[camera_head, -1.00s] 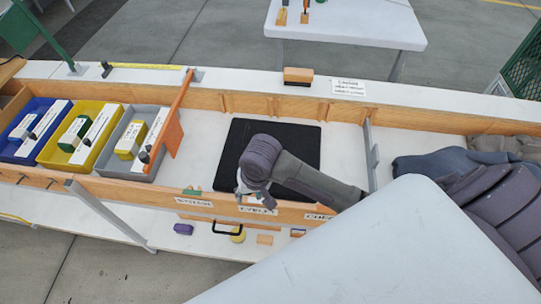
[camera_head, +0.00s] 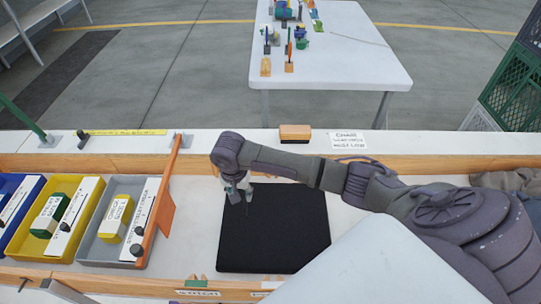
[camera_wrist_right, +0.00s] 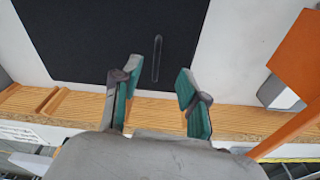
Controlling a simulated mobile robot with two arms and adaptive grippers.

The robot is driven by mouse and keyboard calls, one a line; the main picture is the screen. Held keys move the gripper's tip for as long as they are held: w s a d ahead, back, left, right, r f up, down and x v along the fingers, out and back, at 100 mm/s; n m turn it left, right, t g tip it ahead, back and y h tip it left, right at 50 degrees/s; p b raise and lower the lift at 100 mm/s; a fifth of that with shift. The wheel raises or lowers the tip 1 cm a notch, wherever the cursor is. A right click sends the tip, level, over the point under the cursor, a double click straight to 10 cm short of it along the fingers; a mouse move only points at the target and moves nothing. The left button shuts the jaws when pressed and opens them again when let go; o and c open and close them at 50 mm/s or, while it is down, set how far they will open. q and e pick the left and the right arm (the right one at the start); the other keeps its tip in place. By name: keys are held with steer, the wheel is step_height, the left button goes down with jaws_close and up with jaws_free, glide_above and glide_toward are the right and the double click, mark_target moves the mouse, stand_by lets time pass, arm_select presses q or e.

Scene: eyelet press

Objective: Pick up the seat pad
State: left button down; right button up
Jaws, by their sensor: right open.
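A thin, narrow grey piece or slot (camera_wrist_right: 157,58) shows on the black square, in front of the fingers. My right gripper (camera_head: 240,193) points down over the back left corner of the black square. In the wrist view its two green-lined fingers (camera_wrist_right: 155,88) stand apart with nothing between them. My left gripper is not in view.
A wooden rail (camera_head: 330,160) runs behind, with a brown block (camera_head: 295,133) on the ledge. Grey cloth (camera_head: 505,180) lies far right.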

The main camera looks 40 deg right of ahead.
glide_above(245, 212)
steer(key=f, duration=0.5)
steer(key=shift+s+a, duration=0.15)
steer(key=shift+a, duration=0.05)
step_height(245, 212, down, 3)
steer(key=shift+r+p, duration=0.1)
steer(key=shift+p, duration=0.25)
step_height(245, 212, down, 3)
steer(key=shift+d+r, duration=0.1)
steer(key=shift+r, duration=0.1)
steer(key=shift+w+f, duration=0.25)
steer(key=shift+f, duration=0.3)
steer(key=c, duration=0.7)
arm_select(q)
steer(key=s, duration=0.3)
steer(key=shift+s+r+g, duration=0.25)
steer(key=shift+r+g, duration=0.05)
arm_select(e)
jaws_close()
